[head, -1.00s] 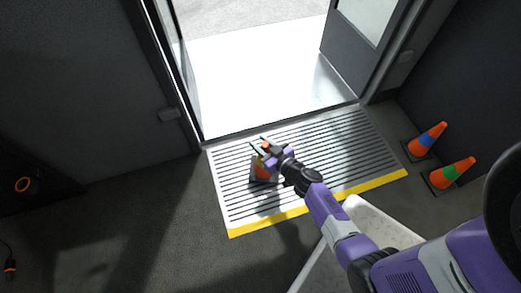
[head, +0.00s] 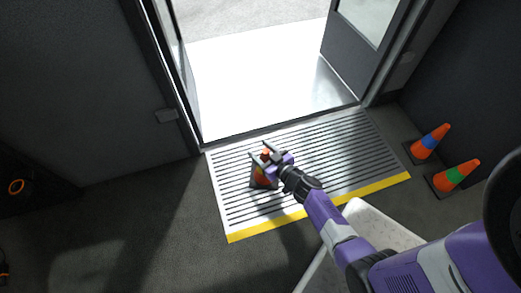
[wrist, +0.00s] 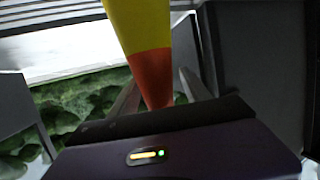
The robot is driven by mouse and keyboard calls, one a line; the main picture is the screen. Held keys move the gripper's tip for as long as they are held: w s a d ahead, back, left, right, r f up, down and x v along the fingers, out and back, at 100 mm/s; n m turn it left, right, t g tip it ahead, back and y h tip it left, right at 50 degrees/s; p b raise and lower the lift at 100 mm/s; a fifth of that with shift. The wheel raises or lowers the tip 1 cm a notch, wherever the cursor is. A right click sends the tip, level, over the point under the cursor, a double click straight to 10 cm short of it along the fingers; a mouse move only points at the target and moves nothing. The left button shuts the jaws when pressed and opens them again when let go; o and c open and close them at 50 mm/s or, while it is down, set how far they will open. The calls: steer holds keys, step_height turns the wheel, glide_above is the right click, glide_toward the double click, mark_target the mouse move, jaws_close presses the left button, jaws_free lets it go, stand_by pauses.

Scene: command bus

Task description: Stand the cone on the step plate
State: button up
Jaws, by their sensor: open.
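The cone (head: 262,178) is orange with a yellow band and stands on the left part of the ridged step plate (head: 345,178), inside its yellow front edge. My gripper (head: 264,152) is at the cone's upper part, with its fingers on either side. In the wrist view the cone's yellow band and orange tip (wrist: 151,75) show between the open fingers, with a gap at the right finger; contact on the left is unclear. The cone's base is partly hidden in the head view, and it looks about upright.
A cone with a blue band (head: 430,141) and a cone with a green band (head: 456,176) stand on the dark floor right of the plate. The open doorway (head: 265,75) is behind the plate. The plate's right half is clear.

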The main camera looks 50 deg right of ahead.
steer(key=shift+r, duration=0.2)
steer(key=s+a+r+n+g+y+p, duration=0.15)
steer(key=s+a+r, duration=0.25)
steer(key=s+a, duration=0.5)
steer(key=s+a+r+g+y+p, duration=0.1)
steer(key=s+a+r+g, duration=0.15)
steer(key=s+a, duration=0.75)
steer(key=s+r+t, duration=0.2)
steer(key=s+r, duration=0.1)
steer(key=r, duration=1.1)
steer(key=s+r+n+t+y, duration=0.1)
steer(key=s+r, duration=0.3)
steer(key=r, duration=1)
steer(key=shift+s+a+t, duration=0.25)
steer(key=shift+a+t, duration=0.15)
steer(key=shift+t, duration=0.5)
steer(key=shift+r, duration=0.15)
